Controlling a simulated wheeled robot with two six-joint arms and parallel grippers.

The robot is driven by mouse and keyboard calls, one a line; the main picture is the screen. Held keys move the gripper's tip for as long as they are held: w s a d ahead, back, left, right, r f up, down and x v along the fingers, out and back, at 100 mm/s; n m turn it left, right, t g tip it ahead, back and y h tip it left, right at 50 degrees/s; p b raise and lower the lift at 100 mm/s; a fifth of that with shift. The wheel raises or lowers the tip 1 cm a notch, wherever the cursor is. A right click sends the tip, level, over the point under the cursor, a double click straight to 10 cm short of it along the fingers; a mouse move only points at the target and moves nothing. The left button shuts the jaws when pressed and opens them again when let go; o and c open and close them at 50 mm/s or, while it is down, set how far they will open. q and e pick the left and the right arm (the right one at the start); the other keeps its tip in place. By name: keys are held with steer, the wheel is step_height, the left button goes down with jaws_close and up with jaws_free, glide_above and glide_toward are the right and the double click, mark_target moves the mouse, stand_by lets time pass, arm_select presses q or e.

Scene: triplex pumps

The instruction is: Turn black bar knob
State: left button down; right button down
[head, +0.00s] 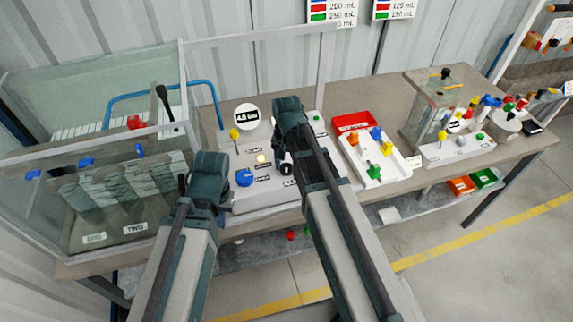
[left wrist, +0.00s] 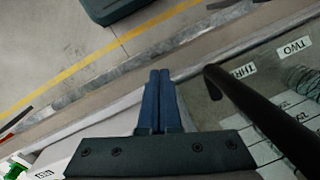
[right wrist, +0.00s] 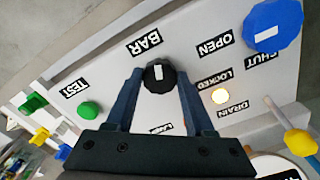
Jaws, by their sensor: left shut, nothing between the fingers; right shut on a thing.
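The black bar knob (right wrist: 158,75) is a dark round knob with a white mark, beside the "BAR" label on a white control panel (right wrist: 200,65). In the head view the knob (head: 286,169) shows just below my right gripper (head: 279,150). My right gripper (right wrist: 160,80) has one finger on each side of the knob and is shut on it. My left gripper (left wrist: 160,74) is shut and empty, its two fingers together. In the head view it (head: 182,184) is beside the glass tank, left of the panel.
A glass tank (head: 125,185) stands at the left. The panel also carries a blue knob (right wrist: 273,25), a green button (right wrist: 89,110) and a lit lamp (right wrist: 221,96). A white tray (head: 355,160) and a red tray (head: 352,120) lie to the right on the bench.

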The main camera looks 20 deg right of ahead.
mark_target(286, 168)
steer(key=shift+c, duration=1.3)
jaws_free()
steer(key=shift+r, duration=0.1)
step_height(286, 168, up, 14)
steer(key=p, duration=1.3)
steer(key=shift+f+p, duration=0.2)
steer(key=shift+p, duration=0.2)
